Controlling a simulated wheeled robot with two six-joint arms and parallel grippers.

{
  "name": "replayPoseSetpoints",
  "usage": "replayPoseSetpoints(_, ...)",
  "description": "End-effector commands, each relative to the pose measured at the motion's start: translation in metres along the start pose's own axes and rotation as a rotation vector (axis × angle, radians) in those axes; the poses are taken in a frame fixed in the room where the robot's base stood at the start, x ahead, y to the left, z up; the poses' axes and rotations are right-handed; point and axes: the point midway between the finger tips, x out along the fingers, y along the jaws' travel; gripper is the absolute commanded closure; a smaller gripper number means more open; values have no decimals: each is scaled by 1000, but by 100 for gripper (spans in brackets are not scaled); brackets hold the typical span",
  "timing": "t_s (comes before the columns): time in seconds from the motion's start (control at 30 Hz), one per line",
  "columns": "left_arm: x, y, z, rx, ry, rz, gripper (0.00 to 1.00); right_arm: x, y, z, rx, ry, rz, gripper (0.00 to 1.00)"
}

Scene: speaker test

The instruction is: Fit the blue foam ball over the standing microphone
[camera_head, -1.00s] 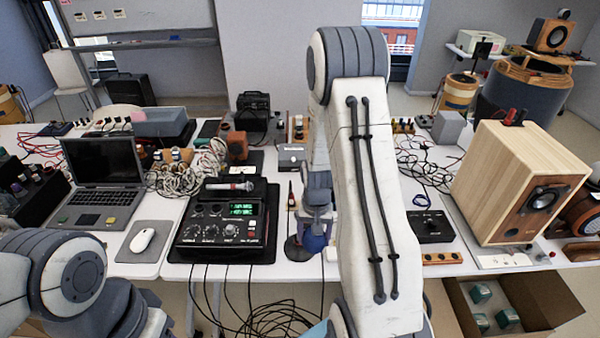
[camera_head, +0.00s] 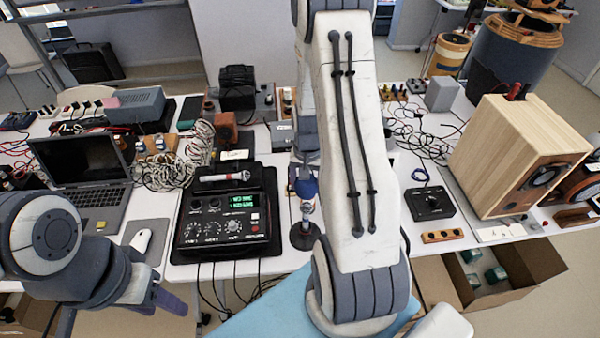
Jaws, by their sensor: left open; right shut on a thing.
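The blue foam ball (camera_head: 306,189) is held in my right gripper (camera_head: 305,174), which is shut on it and partly hidden behind my own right arm. The standing microphone (camera_head: 306,212) rises from a round dark base (camera_head: 304,236) near the front edge of the table, right of the black mixer. The ball is at the microphone's upper end in the picture. I cannot tell whether they touch or whether the ball is behind the microphone. My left gripper (camera_head: 172,302) is open and empty at the lower left, in front of the table edge and well away from both.
The black mixer (camera_head: 228,218) with a second microphone (camera_head: 224,177) lying on it is close on the left. A mouse (camera_head: 141,240) and laptop (camera_head: 85,170) are further left. A black box (camera_head: 430,203) and wooden speaker (camera_head: 515,160) stand right. Cables hang over the front edge.

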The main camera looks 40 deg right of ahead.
Motion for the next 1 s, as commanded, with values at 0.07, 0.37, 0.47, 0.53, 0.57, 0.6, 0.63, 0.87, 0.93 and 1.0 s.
replayPoseSetpoints(0.07, 1, 0, 0, 0, 0, 0, 50, 1, 2, 0, 4, 0, 0, 78)
replayPoseSetpoints(0.37, 13, -1, 1, -2, 0, 0, 50, 15, 10, -3, 15, -1, 0, 78)
replayPoseSetpoints(0.47, 18, -1, 1, -3, 0, 0, 50, 22, 10, -3, 15, -1, 0, 78)
replayPoseSetpoints(0.53, 23, -2, 1, -3, 0, 0, 50, 27, 10, -3, 15, -1, 0, 78)
replayPoseSetpoints(0.57, 25, -2, 2, -4, 0, 0, 50, 29, 10, -3, 15, -1, 0, 78)
replayPoseSetpoints(0.6, 27, -2, 2, -4, 0, 0, 50, 32, 10, -3, 15, 0, 0, 78)
replayPoseSetpoints(0.63, 29, -2, 2, -5, 0, 0, 50, 34, 10, -3, 14, 0, 0, 78)
replayPoseSetpoints(0.87, 42, -3, 2, -7, 0, 0, 50, 50, 8, -2, 13, 0, 0, 78)
replayPoseSetpoints(0.93, 46, -3, 3, -8, 0, 0, 50, 55, 8, -2, 12, 0, 0, 78)
replayPoseSetpoints(1.0, 50, -4, 3, -8, 0, 0, 50, 60, 8, -2, 12, 0, 0, 78)
